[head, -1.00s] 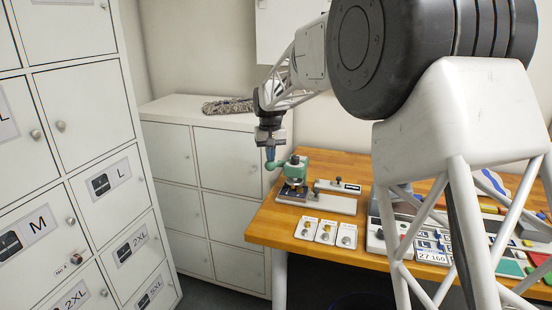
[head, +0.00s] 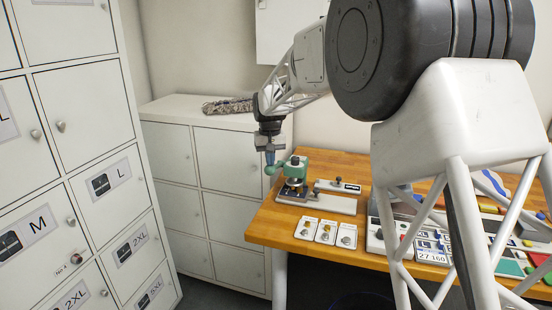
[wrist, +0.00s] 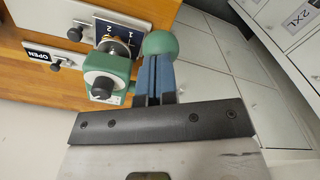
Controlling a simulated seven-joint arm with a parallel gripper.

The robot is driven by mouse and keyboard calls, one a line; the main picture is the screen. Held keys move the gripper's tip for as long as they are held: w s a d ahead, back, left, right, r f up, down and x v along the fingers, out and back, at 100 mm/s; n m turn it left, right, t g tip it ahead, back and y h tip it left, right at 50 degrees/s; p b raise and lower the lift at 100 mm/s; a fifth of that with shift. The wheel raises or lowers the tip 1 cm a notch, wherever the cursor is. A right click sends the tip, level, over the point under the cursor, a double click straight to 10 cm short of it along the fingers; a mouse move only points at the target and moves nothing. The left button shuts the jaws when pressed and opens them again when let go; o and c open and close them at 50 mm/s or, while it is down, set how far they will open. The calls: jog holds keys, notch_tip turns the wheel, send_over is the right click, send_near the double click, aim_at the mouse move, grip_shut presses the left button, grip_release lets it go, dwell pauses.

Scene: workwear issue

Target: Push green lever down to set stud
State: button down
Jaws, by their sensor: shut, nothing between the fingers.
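The green press (head: 297,168) stands on its pale base plate at the left end of the wooden table. Its lever ends in a round green knob (head: 271,169), which sticks out to the left; the knob also shows in the wrist view (wrist: 160,44). My gripper (head: 270,160) points down with its blue fingers shut and empty, right at the knob. In the wrist view the closed fingertips (wrist: 158,62) overlap the knob's edge and seem to touch it. The press head (wrist: 106,75) is beside the fingers. The stud itself cannot be made out.
Three small cards with metal parts (head: 326,232) lie in front of the press. A white slide with a black knob (head: 339,186) is to its right, marked OPEN in the wrist view (wrist: 38,56). White lockers (head: 200,200) stand left of the table.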

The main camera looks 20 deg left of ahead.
jog(key=shift+s+f, duration=0.15)
jog(key=shift+f, duration=0.7)
jog(key=shift+s+f, duration=0.15)
jog(key=shift+f, duration=0.65)
dwell(0.8)
jog(key=shift+r, duration=0.15)
notch_tip(320, 180, up, 13)
dwell(2.2)
dwell(0.4)
jog(key=s+d+r+m, duration=0.1)
jog(key=s+d, duration=0.5)
jog(key=d, duration=0.5)
jog(key=s+d+r+m+t, duration=0.1)
jog(key=s+d+r, duration=0.1)
jog(key=s+d, duration=0.65)
jog(key=s+d+r+m, duration=0.1)
jog(key=s+d, duration=0.4)
jog(key=d, duration=0.7)
jog(key=s+d+f+m, duration=0.1)
jog(key=s+d+f, duration=0.3)
jog(key=s, duration=0.5)
jog(key=s+d+f+m+t, duration=0.1)
jog(key=s+d+f, duration=0.2)
jog(key=s+d, duration=0.4)
jog(key=s+d+f+m, duration=0.1)
jog(key=s+d+f, duration=0.3)
jog(key=s, duration=0.7)
jog(key=shift+s+d+f+t, duration=0.3)
jog(key=shift+s+d, duration=0.1)
jog(key=shift+d, duration=0.25)
